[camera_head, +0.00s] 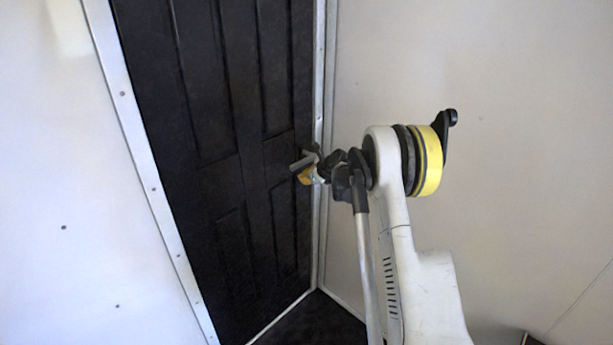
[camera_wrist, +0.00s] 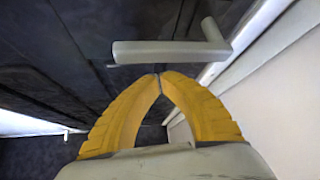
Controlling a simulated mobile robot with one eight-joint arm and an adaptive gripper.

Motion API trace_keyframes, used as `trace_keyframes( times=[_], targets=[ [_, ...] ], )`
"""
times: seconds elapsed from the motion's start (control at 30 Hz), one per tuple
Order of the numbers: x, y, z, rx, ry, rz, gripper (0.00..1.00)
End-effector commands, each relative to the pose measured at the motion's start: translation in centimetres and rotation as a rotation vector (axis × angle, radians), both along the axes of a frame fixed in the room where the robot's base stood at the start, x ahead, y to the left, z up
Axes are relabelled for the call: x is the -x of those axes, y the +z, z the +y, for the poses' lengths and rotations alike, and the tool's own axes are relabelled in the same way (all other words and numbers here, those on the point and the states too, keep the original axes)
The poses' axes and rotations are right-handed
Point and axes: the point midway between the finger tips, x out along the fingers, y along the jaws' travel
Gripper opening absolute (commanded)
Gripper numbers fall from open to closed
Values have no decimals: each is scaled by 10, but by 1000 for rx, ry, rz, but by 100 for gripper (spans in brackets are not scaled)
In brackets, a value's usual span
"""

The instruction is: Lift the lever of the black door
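The black panelled door (camera_head: 225,130) stands closed in its white frame in the head view. Its grey lever (camera_head: 303,162) sticks out near the right edge of the door. In the wrist view the lever (camera_wrist: 170,51) lies level across the upper middle, with its pivot end at the right. My gripper (camera_wrist: 159,76) has yellow fingers whose tips meet, with nothing seen between them. The tips are just below the lever in that picture; I cannot tell whether they touch it. In the head view the gripper (camera_head: 308,176) is small and partly hidden by my arm.
A white door frame (camera_head: 140,135) runs along the left of the door, and a narrow one along the right. White walls (camera_head: 500,120) stand on both sides. Dark floor (camera_head: 315,325) shows at the bottom. A small dark object (camera_head: 532,340) is at the lower right edge.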

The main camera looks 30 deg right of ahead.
Motion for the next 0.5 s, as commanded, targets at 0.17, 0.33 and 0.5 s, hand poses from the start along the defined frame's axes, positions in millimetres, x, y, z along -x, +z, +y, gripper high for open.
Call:
trace_keyframes(
  times=[0.17,0.33,0.5],
  targets=[
    [1,11,4,-122,-1,44,0],
    [3,17,8,-192,-1,70,0],
    [3,21,9,-190,0,69,0]
  ],
)
